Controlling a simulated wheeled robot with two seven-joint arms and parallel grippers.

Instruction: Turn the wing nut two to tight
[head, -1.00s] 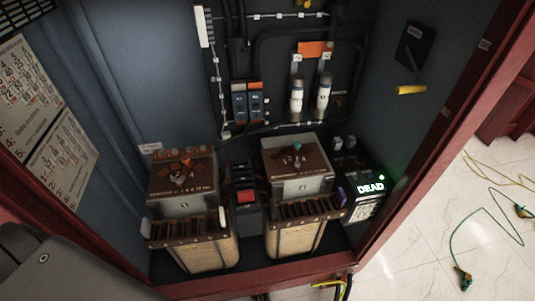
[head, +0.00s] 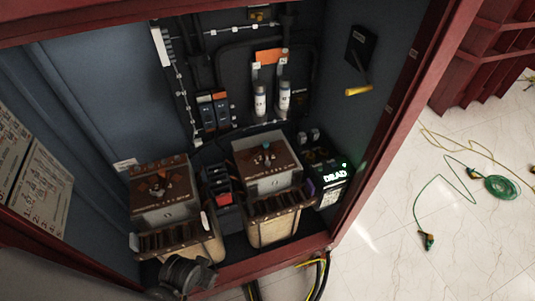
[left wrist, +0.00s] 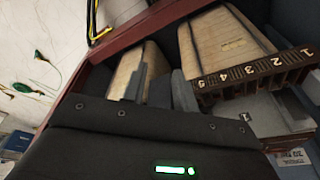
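Two transformers with brown tops stand in the cabinet. The left transformer (head: 165,209) carries a copper-brown wing-shaped fitting (head: 160,185) on its top. The right transformer (head: 270,184) has a small teal piece (head: 266,150) on its top. I cannot tell which fitting is wing nut two. A dark part of my left arm shows at the bottom of the head view, in front of the left transformer. In the left wrist view my left gripper (left wrist: 160,90) has its grey fingers apart, with nothing visible between them. Its tips lie near the tan transformer bodies. My right gripper is out of view.
The red cabinet frame (head: 385,125) borders the opening. A lit "DEAD" unit (head: 334,176) stands right of the transformers. A yellow handle (head: 358,90) juts from the right wall. Numbered terminal strips (left wrist: 258,75) project from the transformer fronts. Cables lie on the pale floor outside.

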